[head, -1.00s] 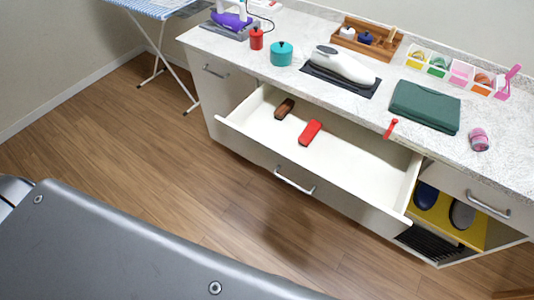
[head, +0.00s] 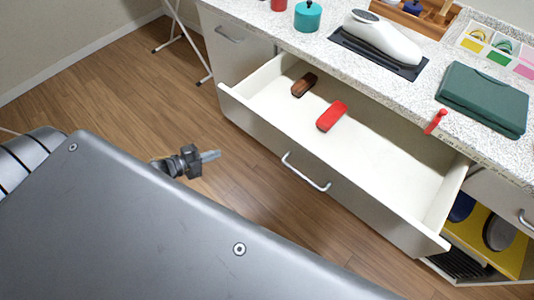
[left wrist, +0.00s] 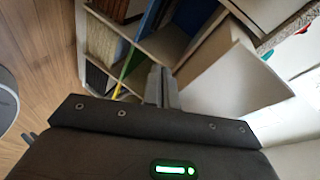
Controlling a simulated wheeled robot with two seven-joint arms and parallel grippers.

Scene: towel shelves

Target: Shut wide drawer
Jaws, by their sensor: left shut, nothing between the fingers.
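The wide drawer (head: 345,160) stands pulled out from the white counter in the head view. Its front panel (head: 265,135) carries a silver bar handle (head: 306,172). A brown brush (head: 304,85) and a red brush (head: 332,116) lie inside, toward its left half. My left gripper (head: 210,156) is shut and empty, over the floor to the left of the handle and apart from the drawer front. Its closed fingers also show in the left wrist view (left wrist: 161,86), with a pale panel beside them. My right gripper is not in view.
Open wooden floor (head: 120,100) lies before the drawer.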

